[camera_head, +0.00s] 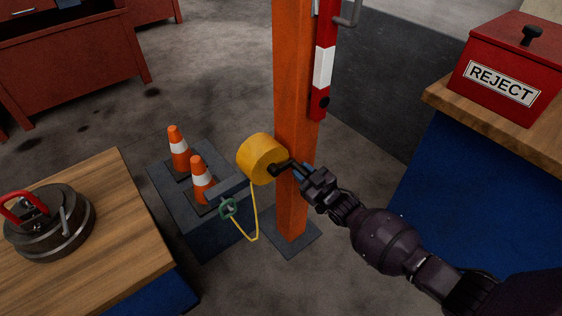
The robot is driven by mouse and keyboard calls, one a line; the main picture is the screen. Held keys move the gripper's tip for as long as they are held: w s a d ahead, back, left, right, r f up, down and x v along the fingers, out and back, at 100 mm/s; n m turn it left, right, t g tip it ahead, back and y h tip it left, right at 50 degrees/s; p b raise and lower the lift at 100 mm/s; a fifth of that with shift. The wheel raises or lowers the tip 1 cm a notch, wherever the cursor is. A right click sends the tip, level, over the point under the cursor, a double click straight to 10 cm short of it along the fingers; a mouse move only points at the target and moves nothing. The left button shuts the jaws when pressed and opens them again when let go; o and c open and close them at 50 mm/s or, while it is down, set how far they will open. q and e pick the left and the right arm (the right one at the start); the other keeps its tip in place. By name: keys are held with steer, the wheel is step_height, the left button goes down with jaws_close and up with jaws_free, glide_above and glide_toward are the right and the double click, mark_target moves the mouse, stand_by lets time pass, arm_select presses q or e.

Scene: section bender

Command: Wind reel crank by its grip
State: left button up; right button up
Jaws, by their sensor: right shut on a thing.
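The yellow reel (257,159) is at the left side of the orange post (294,80). Its small black crank (281,169) sticks out at the reel's lower right, in front of the post. My right gripper (299,172) reaches in from the lower right and is shut at the crank's outer end. The grip itself is mostly hidden by the fingers. My left gripper is not in the view.
Two orange-and-white cones (202,181) stand on a dark block left of the reel. A wooden bench (110,220) with a round metal device (50,225) is at the left. A red REJECT box (505,75) sits on a bench at the right. A red-and-white bar (324,65) runs along the post.

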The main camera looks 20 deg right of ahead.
steer(key=shift+s+f+m, duration=0.15)
steer(key=shift+f+m, duration=0.6)
steer(key=shift+m, duration=0.05)
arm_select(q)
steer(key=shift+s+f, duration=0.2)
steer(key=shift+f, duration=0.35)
arm_select(e)
steer(key=shift+a+m, duration=0.1)
steer(key=shift+m, duration=0.2)
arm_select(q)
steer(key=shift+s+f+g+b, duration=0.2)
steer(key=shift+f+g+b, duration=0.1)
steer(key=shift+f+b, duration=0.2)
arm_select(e)
steer(key=shift+a+f+m, duration=0.15)
steer(key=shift+f+m, duration=0.35)
steer(key=shift+m, duration=0.5)
